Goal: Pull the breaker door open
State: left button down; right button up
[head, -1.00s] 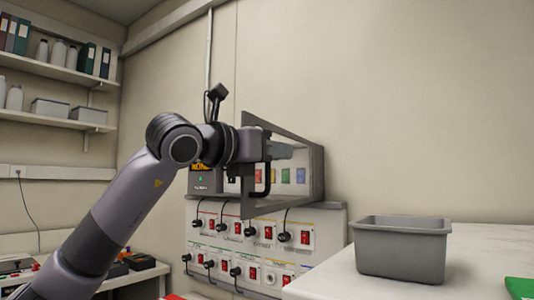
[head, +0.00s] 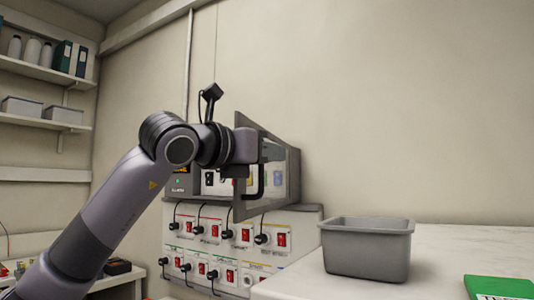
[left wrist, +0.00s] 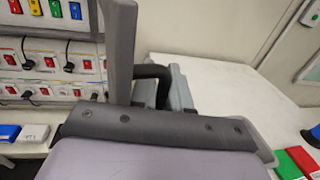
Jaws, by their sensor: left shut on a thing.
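The breaker door (head: 241,190), a grey frame with a clear pane, stands partly open on the breaker box (head: 183,182) on the wall. It is hinged at the right and its free edge swings out toward me. My left gripper (head: 268,153) is at the door's dark handle (head: 260,186) and shut on it. In the left wrist view the door frame (left wrist: 120,50) rises beside the dark looped handle (left wrist: 153,72). The fingertips are partly hidden there. Coloured breakers (head: 211,178) show left of the door edge. My right gripper is not in view.
Below the box is a socket panel (head: 215,213) with red switches and plugged-in cables. A grey bin (head: 367,250) stands on the white counter (head: 440,250) at the right, with a green item (head: 500,287) near it. Shelves (head: 45,123) are at the left.

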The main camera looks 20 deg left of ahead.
pick_arm(q)
jog(key=c, duration=1.5)
grip_release()
jog(key=shift+a+r, duration=0.1)
jog(key=shift+r, duration=0.05)
jog(key=shift+o, duration=0.2)
jog(key=b+v, duration=0.2)
jog(key=v, duration=0.5)
jog(key=shift+s, duration=0.1)
